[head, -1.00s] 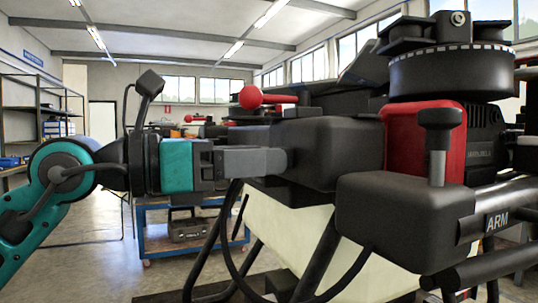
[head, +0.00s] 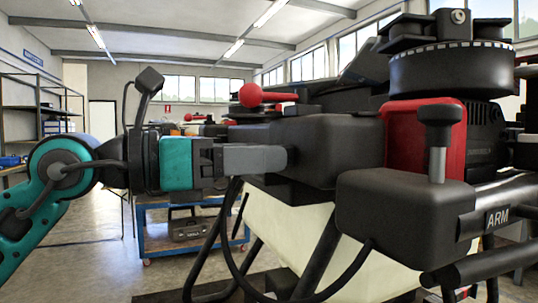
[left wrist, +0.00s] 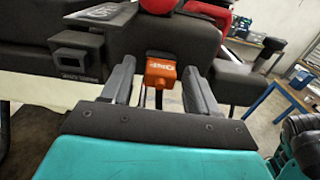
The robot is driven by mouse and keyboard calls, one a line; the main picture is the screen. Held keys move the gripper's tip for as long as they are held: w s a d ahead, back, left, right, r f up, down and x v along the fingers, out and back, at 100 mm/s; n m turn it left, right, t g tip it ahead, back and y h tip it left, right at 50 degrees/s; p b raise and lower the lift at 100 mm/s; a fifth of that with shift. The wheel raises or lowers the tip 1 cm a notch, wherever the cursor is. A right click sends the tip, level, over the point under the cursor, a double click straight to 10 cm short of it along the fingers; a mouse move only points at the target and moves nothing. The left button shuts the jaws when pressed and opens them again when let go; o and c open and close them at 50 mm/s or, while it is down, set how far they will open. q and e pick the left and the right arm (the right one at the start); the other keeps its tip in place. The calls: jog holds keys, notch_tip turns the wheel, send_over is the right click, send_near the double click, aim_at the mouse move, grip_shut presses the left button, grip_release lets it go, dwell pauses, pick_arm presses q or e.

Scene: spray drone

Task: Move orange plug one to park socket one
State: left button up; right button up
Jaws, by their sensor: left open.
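The orange plug (left wrist: 160,73) shows in the left wrist view, upright against the dark body of the drone, with a dark cable below it. My left gripper (left wrist: 160,68) is open, with one finger on each side of the plug and visible gaps between. In the head view my left gripper (head: 284,159) reaches in from the left to the drone's black housing (head: 335,150), and the plug is hidden there. A black box with a dark opening and a small label (left wrist: 76,58) sits left of the plug in the left wrist view; its label is too small to read. My right gripper is not in view.
A red ball-ended lever (head: 251,95) stands above the gripper. A black box with a knob (head: 405,215) and the bar marked ARM (head: 497,217) stick out at the right. A pale tank (head: 310,240) is below. A blue cart (head: 165,240) stands behind.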

pick_arm(q)
grip_shut()
dwell(0.7)
jog(key=shift+a, duration=0.2)
jog(key=shift+b+v, duration=1.05)
jog(key=shift+v, duration=1.8)
